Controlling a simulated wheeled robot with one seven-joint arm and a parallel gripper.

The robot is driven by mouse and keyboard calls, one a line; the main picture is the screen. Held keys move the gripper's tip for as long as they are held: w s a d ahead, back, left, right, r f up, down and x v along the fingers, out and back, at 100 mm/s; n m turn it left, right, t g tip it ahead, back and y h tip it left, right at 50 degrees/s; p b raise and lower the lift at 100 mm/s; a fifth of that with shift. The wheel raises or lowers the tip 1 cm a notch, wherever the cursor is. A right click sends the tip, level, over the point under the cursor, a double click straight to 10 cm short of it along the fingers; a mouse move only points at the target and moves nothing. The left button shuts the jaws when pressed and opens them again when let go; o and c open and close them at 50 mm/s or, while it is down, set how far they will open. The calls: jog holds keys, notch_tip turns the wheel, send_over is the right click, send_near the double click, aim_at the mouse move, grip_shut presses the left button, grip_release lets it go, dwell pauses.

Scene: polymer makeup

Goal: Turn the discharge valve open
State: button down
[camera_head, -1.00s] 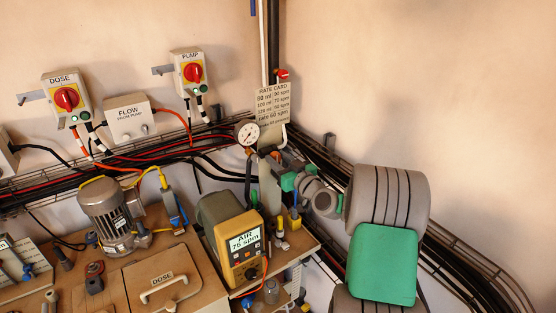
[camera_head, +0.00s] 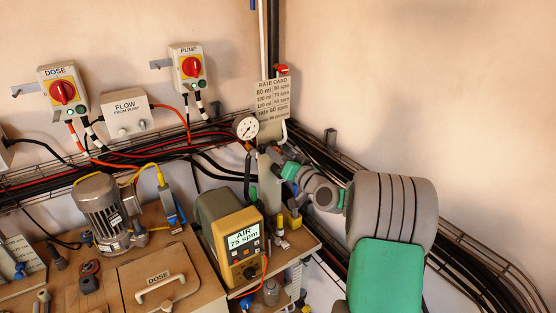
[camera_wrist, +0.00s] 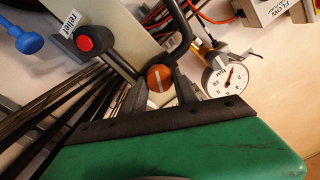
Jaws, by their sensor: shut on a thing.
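A round orange-brown knob (camera_wrist: 159,78) with a white line across its face sits between my fingertips in the wrist view. I take it for the discharge valve, but no label on it can be read. My gripper (camera_wrist: 160,88) is shut on it, with a dark finger on each side. The white line runs nearly level in that picture. In the head view my gripper (camera_head: 272,153) reaches the pipework just below the rate card, and the knob is too hidden to make out there.
A pressure gauge (camera_head: 247,128) is close beside my gripper; it also shows in the wrist view (camera_wrist: 228,78). A red button (camera_wrist: 90,40) near a "relief" label and a blue knob (camera_wrist: 28,41) are close by. The rate card (camera_head: 272,105) hangs above. A yellow AIR meter (camera_head: 242,245) stands below.

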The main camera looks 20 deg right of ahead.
jog(key=m, duration=1.2)
jog(key=shift+d+f+p, duration=0.1)
jog(key=shift+f+p, duration=0.05)
jog(key=shift+p, duration=0.15)
dwell(0.3)
jog(key=c, duration=1)
grip_release()
jog(key=s+d+b, duration=0.1)
jog(key=s+b, duration=0.1)
jog(key=s, duration=0.5)
jog(key=shift+s+d, duration=0.25)
jog(key=shift+s, duration=0.1)
